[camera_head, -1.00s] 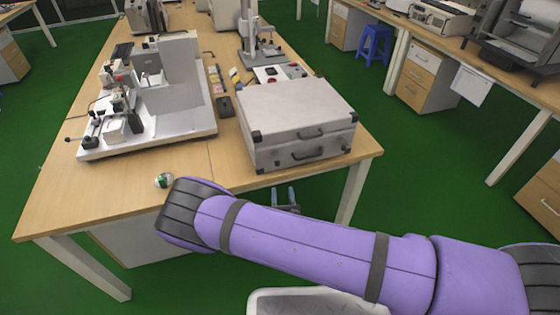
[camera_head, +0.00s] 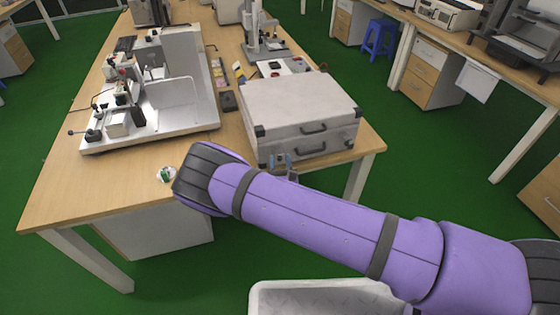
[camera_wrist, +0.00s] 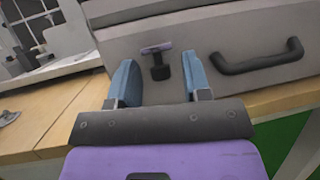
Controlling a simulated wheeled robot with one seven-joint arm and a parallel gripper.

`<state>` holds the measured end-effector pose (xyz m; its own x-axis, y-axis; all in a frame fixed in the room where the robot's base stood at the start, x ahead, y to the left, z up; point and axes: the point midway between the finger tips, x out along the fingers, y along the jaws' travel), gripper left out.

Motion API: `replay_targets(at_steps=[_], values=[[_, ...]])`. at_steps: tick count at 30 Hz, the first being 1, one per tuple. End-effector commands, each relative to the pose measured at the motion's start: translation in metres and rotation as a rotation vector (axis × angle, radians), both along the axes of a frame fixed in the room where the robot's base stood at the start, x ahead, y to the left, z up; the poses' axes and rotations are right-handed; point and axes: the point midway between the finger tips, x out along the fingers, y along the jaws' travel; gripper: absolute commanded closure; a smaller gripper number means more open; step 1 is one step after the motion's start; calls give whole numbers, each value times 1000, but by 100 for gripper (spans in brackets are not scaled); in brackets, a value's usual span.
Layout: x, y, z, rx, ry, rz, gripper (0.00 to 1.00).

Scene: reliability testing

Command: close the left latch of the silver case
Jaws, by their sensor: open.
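The silver case (camera_head: 295,95) stands on the near right part of the wooden table with its lid down. In the wrist view its front face (camera_wrist: 225,35) fills the top of the picture. The left latch (camera_wrist: 160,72) shows there as a dark piece with a thin, slightly tilted bar above it. I cannot tell whether it is fastened. My gripper (camera_head: 281,160) is before the left part of the case front. In the wrist view my gripper (camera_wrist: 159,62) is open, with one blue finger on each side of the latch and nothing gripped.
The dark case handle (camera_wrist: 258,62) sticks out to the right of the latch. A white machine (camera_head: 165,105) stands left of the case on the table. A small white and green item (camera_head: 166,175) lies near the table's front edge. A side bench (camera_head: 480,45) is at the right.

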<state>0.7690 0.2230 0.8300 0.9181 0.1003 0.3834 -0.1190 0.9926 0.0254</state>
Motion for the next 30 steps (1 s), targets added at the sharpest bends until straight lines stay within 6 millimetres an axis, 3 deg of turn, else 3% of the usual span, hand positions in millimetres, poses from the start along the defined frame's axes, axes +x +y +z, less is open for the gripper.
replay_targets(at_steps=[9,14,15,30], values=[[2,0,1,0,0,0,56],[2,0,1,0,1,0,92],[2,0,1,0,1,0,94],[0,-2,8,-38,130,-4,94]])
